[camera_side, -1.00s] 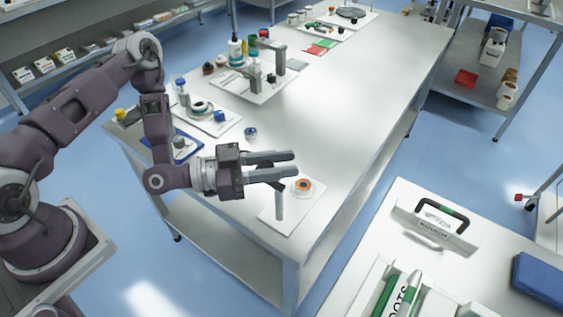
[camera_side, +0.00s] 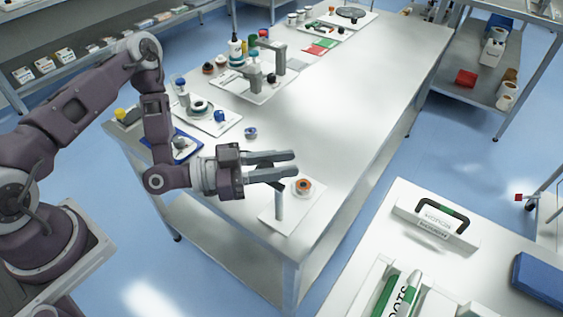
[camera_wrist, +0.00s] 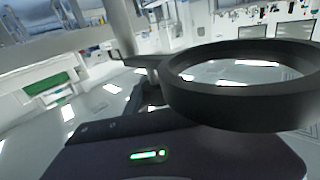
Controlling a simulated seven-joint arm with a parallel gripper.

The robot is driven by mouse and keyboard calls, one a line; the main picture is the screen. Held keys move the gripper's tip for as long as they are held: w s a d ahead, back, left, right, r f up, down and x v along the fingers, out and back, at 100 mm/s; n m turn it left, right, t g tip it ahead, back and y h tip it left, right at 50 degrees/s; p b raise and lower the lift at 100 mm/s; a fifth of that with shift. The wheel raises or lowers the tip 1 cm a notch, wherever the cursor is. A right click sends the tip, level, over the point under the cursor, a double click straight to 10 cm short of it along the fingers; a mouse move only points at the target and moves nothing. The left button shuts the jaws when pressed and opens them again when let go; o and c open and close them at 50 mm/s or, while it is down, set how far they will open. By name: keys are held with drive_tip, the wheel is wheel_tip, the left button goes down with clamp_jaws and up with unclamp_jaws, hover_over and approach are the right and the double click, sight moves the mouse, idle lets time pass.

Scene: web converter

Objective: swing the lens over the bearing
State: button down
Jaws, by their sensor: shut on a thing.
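The lens (camera_wrist: 245,88) is a round glass in a thick black ring, large at the right of the wrist view. A grey upright post (camera_side: 279,204) stands on a white board (camera_side: 284,222) near the front end of the bench in the side view. The bearing (camera_side: 303,187), a ring with an orange part, lies on that board, right of the post. My gripper (camera_side: 293,163) is level above the board, with its fingers over the post and near the bearing. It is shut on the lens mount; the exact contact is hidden.
A blue tray (camera_side: 188,146) and a small blue-topped part (camera_side: 251,133) lie left of the board. More boards with parts stand farther back. The middle of the bench is clear.

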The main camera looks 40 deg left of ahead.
drive_tip(key=shift+m+g+h, duration=0.3)
drive_tip(key=shift+g, duration=0.1)
drive_tip(key=m+g+h, duration=0.1)
drive_tip(key=g, duration=0.1)
drive_tip(key=m+g+h, duration=0.1)
drive_tip(key=m+g, duration=0.1)
drive_tip(key=m+g+h, duration=0.1)
drive_tip(key=shift+w+d+m+g+h, duration=0.2)
drive_tip(key=shift+d+m+g+h, duration=0.1)
drive_tip(key=shift+d+g, duration=0.1)
drive_tip(key=shift+s+d+m+g+y, duration=0.3)
drive_tip(key=shift+m+g+y, duration=0.35)
drive_tip(key=shift+m+g, duration=2)
drive_tip(key=shift+s+d+m+g+y, duration=0.25)
drive_tip(key=shift+d+m+g+y, duration=0.35)
drive_tip(key=shift+m+g, duration=2)
drive_tip(key=shift+s+d+m+g+y, duration=0.25)
drive_tip(key=shift+m+g+y, duration=0.65)
drive_tip(key=shift+g, duration=3.25)
drive_tip(key=shift+m, duration=0.35)
drive_tip(key=c, duration=1.1)
unclamp_jaws()
